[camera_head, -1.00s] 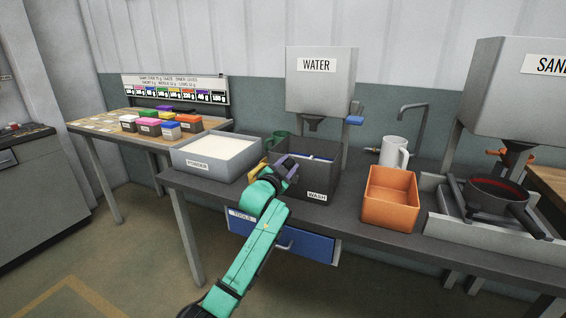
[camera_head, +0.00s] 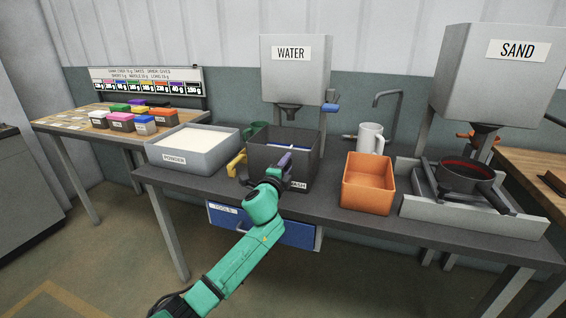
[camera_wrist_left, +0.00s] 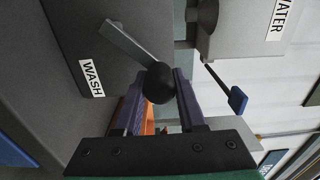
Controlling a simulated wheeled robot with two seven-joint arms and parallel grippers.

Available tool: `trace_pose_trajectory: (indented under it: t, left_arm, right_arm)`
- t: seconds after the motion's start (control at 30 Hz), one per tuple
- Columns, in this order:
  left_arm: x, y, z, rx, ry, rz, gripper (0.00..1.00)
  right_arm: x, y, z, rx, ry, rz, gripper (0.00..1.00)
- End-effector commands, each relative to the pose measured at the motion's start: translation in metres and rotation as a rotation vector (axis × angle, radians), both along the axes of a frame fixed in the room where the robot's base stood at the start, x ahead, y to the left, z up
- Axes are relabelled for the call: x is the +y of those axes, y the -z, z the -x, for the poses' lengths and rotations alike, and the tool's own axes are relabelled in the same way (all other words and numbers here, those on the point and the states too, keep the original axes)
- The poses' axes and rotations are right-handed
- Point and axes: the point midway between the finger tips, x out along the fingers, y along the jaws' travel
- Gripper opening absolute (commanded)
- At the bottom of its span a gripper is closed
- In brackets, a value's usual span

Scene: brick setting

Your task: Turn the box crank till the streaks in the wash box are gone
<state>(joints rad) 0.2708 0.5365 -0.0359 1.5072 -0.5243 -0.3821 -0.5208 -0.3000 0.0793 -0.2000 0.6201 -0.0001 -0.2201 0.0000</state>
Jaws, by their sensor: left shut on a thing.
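The dark grey wash box (camera_head: 262,172) stands on the bench, labelled WASH. Something blue and white shows inside it (camera_head: 290,149); I cannot tell whether it is streaks. In the left wrist view the crank arm (camera_wrist_left: 130,42) is a flat grey bar on the box's labelled face, ending in a black ball knob (camera_wrist_left: 159,84). My left gripper (camera_wrist_left: 158,88) is shut on that knob, a purple finger on either side. In the head view this gripper (camera_head: 281,166) is at the front of the box and hides the crank. My right gripper is out of view.
A grey powder tray (camera_head: 173,160) and a yellow piece (camera_head: 236,164) are left of the box. An orange bin (camera_head: 367,195) and a white jug (camera_head: 370,138) stand to its right. The water hopper (camera_head: 292,75) hangs behind. A blue drawer (camera_head: 285,233) is below.

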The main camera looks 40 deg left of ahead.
Motion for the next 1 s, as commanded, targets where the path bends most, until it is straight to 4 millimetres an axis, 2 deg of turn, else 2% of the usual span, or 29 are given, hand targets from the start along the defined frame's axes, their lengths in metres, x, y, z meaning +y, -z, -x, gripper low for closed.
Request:
trace_pose_trajectory:
  t: [0.1,0.4,0.9,0.93,1.0]
  left_arm:
    - [-0.0001,0.007,-0.0003,0.031,-0.009,-0.075,0.0]
    - [-0.0044,0.0112,-0.002,0.067,-0.01,-0.186,0.0]
    - [-0.0045,0.0087,-0.0022,0.068,-0.012,-0.209,0.0]
    - [-0.0045,0.0085,-0.0022,0.068,-0.012,-0.209,0.43]
    - [-0.005,0.0086,-0.0024,0.068,-0.01,-0.208,0.69]
  right_arm:
    - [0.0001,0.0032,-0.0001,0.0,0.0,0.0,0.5]
    - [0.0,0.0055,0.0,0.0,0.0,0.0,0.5]
    - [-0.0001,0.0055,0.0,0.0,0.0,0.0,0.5]
    - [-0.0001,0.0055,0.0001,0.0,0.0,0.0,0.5]
    - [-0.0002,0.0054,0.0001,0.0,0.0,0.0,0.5]
